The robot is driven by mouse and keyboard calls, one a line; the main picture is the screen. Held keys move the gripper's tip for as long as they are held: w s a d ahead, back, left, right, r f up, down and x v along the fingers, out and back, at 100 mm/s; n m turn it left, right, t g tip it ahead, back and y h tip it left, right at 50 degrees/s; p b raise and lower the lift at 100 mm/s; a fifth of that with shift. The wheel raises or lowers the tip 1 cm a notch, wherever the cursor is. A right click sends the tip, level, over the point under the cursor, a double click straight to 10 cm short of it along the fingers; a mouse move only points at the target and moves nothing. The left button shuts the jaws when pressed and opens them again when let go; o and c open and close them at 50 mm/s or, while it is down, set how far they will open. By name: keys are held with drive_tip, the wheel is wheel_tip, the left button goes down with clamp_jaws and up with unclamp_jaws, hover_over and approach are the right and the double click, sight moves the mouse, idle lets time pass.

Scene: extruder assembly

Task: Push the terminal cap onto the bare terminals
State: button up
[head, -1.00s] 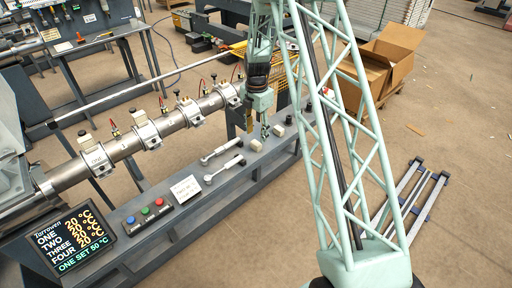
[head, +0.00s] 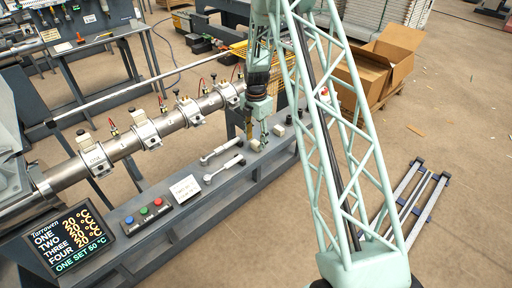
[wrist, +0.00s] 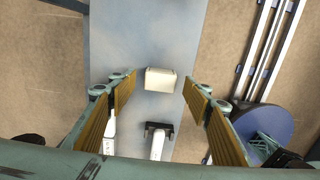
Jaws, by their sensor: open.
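A small off-white block-shaped cap (wrist: 161,80) lies on the grey bench top, between my open gripper fingers (wrist: 158,86) in the wrist view. The fingers, with ribbed yellow-brown pads, stand apart on both sides of it, and I see gaps on each side. In the head view my gripper (head: 258,134) points down over the bench, close to the same off-white cap (head: 255,145). The heater bands (head: 146,132) sit along the steel barrel with off-white blocks and red-wired parts on top. I cannot tell which terminals are bare.
Two wrench-like tools (head: 222,158) lie on the bench beside the cap. Another pale block (head: 279,131) sits farther along. A white card (head: 185,189), a button box (head: 146,216) and a temperature display (head: 70,238) are nearer. The barrel (head: 72,172) runs alongside the bench.

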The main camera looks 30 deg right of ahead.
drive_tip(key=shift+f, duration=1.1)
drive_tip(key=c, duration=0.9)
